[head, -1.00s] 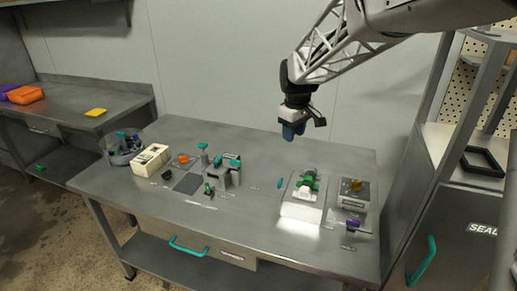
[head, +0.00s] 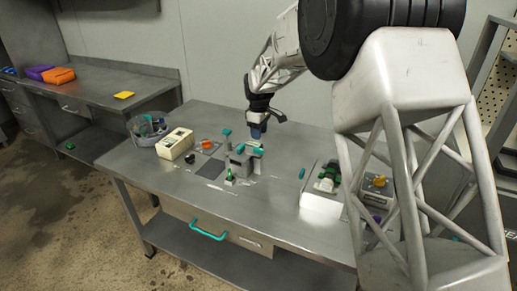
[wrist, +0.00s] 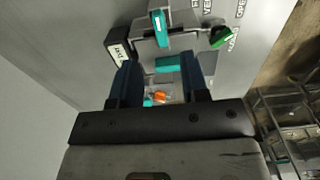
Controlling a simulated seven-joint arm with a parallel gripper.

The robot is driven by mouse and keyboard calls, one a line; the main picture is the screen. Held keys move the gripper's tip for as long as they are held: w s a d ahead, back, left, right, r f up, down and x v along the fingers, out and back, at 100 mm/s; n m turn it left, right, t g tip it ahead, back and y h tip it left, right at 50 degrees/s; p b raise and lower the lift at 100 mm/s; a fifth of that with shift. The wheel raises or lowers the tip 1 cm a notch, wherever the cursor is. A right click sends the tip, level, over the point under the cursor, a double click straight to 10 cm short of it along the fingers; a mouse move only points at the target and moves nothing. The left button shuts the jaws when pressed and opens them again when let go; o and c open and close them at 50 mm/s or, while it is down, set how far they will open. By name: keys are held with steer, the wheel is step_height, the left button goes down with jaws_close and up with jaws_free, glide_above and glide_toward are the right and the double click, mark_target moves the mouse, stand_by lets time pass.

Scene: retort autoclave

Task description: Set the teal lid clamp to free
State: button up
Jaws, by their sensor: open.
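A grey metal fixture (head: 243,164) stands on the steel table and carries teal pieces. One teal piece (head: 240,148) is on its front part, and another tops a post (head: 226,132) behind left. I cannot tell for certain which is the lid clamp. My gripper (head: 257,134) points down just above the fixture's back right. In the wrist view my gripper (wrist: 160,64) is open, with a teal block (wrist: 167,63) showing between its fingertips. Contact cannot be judged. A second teal bar (wrist: 159,28) shows farther up. The clamp's setting is not readable.
A green knob (head: 229,173) is at the fixture's front. A cream box (head: 175,144) and an orange knob (head: 207,145) are to the left. A white unit with a green part (head: 326,182) is to the right, partly behind my arm. The table's front middle is clear.

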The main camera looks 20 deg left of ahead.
mark_target(258, 148)
steer(key=shift+a+f, duration=0.1)
stand_by(0.3)
steer(key=shift+f, duration=3.85)
steer(key=shift+c, duration=0.3)
jaws_close()
